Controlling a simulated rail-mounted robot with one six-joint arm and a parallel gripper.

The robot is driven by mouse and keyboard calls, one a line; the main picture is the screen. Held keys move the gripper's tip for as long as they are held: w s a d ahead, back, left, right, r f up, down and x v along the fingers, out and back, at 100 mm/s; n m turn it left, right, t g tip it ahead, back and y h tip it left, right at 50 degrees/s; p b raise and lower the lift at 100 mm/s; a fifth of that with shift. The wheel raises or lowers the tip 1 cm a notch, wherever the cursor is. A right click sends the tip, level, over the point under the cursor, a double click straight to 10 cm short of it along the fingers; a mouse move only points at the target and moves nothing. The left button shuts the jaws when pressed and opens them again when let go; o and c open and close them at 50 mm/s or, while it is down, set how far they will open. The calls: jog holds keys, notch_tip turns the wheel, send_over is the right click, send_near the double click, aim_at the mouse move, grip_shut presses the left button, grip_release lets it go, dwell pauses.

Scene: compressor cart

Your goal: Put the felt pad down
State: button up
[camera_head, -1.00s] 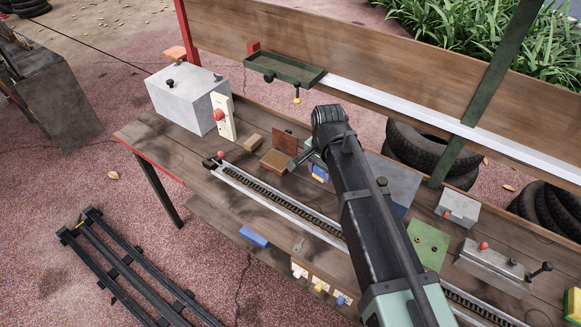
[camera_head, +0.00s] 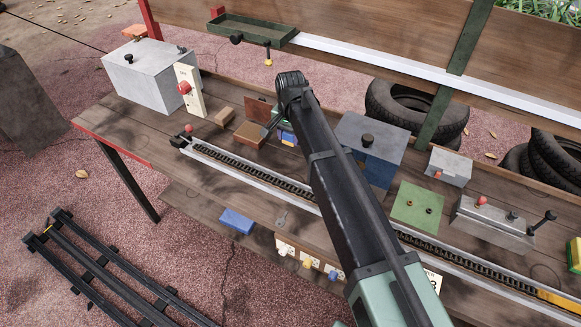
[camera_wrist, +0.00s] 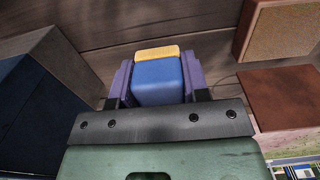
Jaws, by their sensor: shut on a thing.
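The felt pad (camera_wrist: 156,82), a blue block with a yellow-orange strip along its far end, sits between the purple fingers of my gripper (camera_wrist: 157,88) in the wrist view. My gripper is shut on it. In the head view only a bit of blue and yellow of the pad (camera_head: 289,138) shows beside my arm, over the workbench (camera_head: 225,165). My arm hides much of my gripper (camera_head: 287,130) there. I cannot tell whether the pad touches the bench top.
A brown-topped wooden block (camera_head: 249,135) and a reddish-brown plate (camera_head: 260,110) stand just left of my gripper. A dark blue box with a grey lid (camera_head: 372,140) stands to the right. A chain track (camera_head: 255,172) runs along the front.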

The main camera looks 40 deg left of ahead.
aim_at(291, 155)
notch_tip(291, 155, down, 6)
jog(key=b, duration=0.4)
jog(key=shift+f+b, duration=0.2)
jog(key=shift+b, duration=0.15)
jog(key=shift+r+p, duration=0.3)
jog(key=shift+f+b, duration=0.3)
jog(key=o, duration=1)
jog(key=shift+r, duration=0.1)
notch_tip(291, 155, up, 13)
jog(key=p, duration=1.3)
jog(key=shift+f, duration=0.25)
jog(key=shift+f, duration=0.1)
jog(key=shift+d, duration=0.1)
